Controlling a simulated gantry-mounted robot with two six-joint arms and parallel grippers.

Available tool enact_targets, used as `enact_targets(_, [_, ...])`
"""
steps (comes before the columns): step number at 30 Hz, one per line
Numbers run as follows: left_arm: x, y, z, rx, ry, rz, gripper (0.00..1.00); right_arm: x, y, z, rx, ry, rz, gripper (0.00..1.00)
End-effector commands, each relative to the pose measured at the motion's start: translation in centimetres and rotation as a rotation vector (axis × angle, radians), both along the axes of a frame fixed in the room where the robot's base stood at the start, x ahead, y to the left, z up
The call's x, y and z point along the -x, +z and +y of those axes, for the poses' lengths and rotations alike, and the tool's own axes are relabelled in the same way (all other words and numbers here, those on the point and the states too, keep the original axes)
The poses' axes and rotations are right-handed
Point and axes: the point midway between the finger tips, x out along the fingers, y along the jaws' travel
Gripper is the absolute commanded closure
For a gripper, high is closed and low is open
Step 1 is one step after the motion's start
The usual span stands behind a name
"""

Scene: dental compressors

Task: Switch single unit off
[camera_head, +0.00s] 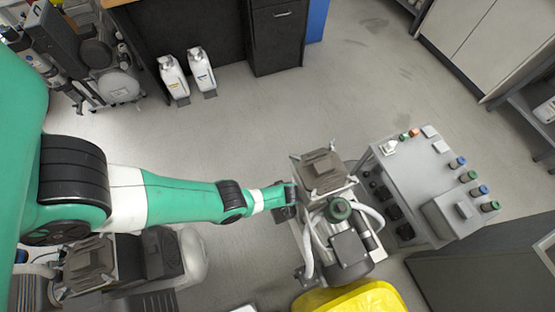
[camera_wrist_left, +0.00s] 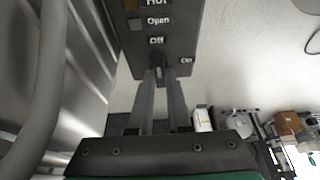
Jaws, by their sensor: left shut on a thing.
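The single compressor unit (camera_head: 350,252) stands on the floor at the centre right of the head view, with a square dark top, a green round part and a grey motor. My left gripper (camera_head: 286,203) is at its left side. In the left wrist view a dark switch panel (camera_wrist_left: 177,40) shows labels that read like "Open" and "Off". My left gripper (camera_wrist_left: 158,76) is there too, its fingers closed together on a small dark switch (camera_wrist_left: 158,62) just below the "Off" label. The fingertips largely hide the switch. My right gripper is out of view.
A grey control cabinet (camera_head: 412,165) with coloured fittings stands right of the unit. A yellow object (camera_head: 352,298) lies in front. Another compressor (camera_head: 150,262) is below my left arm. Two white bottles (camera_head: 174,78) stand at the back. The floor between is clear.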

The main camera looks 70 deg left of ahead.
Motion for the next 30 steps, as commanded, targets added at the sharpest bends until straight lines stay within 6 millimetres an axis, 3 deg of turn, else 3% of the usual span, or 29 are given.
enact_targets(12, [0.0,0.0,0.0,0.002,0.011,0.0,1.0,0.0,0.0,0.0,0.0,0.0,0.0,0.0])
enact_targets(13, [0.0,0.0,0.0,0.002,0.011,0.0,0.82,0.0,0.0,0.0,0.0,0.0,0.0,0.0])
enact_targets(18, [0.0,0.0,0.0,0.001,0.01,0.0,0.54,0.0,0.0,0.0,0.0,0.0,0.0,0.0])
enact_targets(26, [0.0,0.1,0.0,0.001,0.009,0.0,0.54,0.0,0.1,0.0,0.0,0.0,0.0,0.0])
enact_targets(30, [-0.1,1.2,-0.3,0.001,0.008,0.0,0.54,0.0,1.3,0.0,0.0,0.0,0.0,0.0])
